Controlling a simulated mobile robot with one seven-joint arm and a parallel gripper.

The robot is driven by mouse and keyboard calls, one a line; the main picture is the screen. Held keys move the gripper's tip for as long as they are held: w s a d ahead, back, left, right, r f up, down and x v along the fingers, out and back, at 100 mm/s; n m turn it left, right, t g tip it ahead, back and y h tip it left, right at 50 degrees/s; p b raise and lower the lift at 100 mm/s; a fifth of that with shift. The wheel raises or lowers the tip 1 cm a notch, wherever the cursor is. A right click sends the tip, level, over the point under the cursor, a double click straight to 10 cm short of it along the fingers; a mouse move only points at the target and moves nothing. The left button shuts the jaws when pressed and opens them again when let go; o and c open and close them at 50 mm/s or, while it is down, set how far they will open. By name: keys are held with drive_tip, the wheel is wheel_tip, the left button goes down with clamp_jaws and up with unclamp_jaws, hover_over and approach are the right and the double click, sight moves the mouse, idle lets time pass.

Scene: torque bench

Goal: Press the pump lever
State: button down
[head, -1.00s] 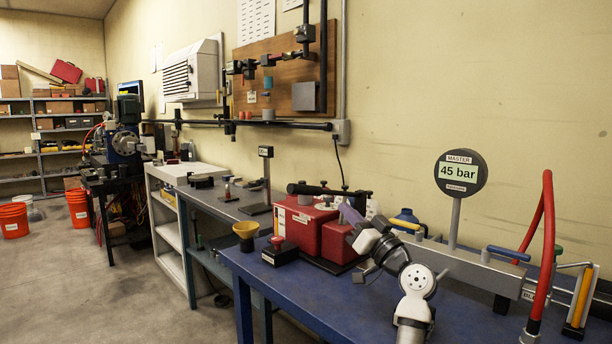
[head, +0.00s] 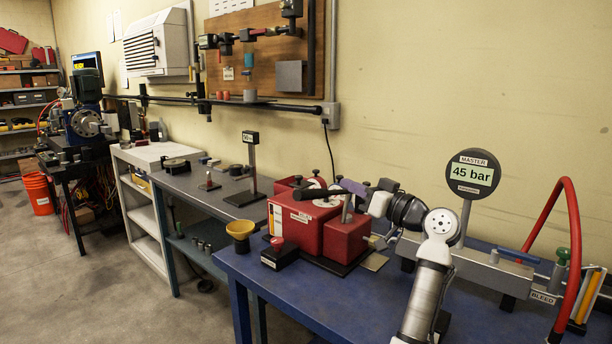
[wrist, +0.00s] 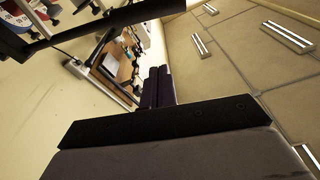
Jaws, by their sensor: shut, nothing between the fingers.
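The red pump (head: 312,225) stands on the blue bench in the head view. Its black lever (head: 318,194) lies about level across the top, beside a grey post. My gripper (head: 349,186) is at the lever's right part, reaching in from the right. Its purple-grey fingers are partly covered by the lever, and I cannot tell whether they touch it. In the wrist view my gripper (wrist: 158,75) has both fingers together and empty. A dark bar, which may be the lever, crosses the top of that view. The round master gauge (head: 473,174) reads 45 bar.
A black box with a red button (head: 279,253) and a yellow funnel cup (head: 240,234) stand left of the pump. A grey manifold (head: 495,274) with a red hose (head: 573,250) is at the right. The blue bench front (head: 345,290) is bare.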

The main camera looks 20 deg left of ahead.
drive_tip(key=shift+w+r, duration=0.1)
drive_tip(key=shift+r, duration=0.15)
idle(0.3)
drive_tip(key=r+p, duration=0.2)
drive_tip(key=p, duration=0.3)
hover_over(318, 191)
drive_tip(key=shift+s+d+f+p, duration=0.1)
drive_tip(key=shift+s+f+p, duration=0.2)
drive_tip(key=shift+f, duration=0.45)
drive_tip(key=shift+s+d+f+p, duration=0.15)
drive_tip(key=shift+f+p, duration=0.1)
drive_tip(key=shift+f, duration=0.5)
drive_tip(key=shift+s+d+f+p, duration=0.1)
drive_tip(key=shift+s+f+p, duration=0.2)
drive_tip(key=shift+f, duration=0.45)
drive_tip(key=shift+f, duration=0.15)
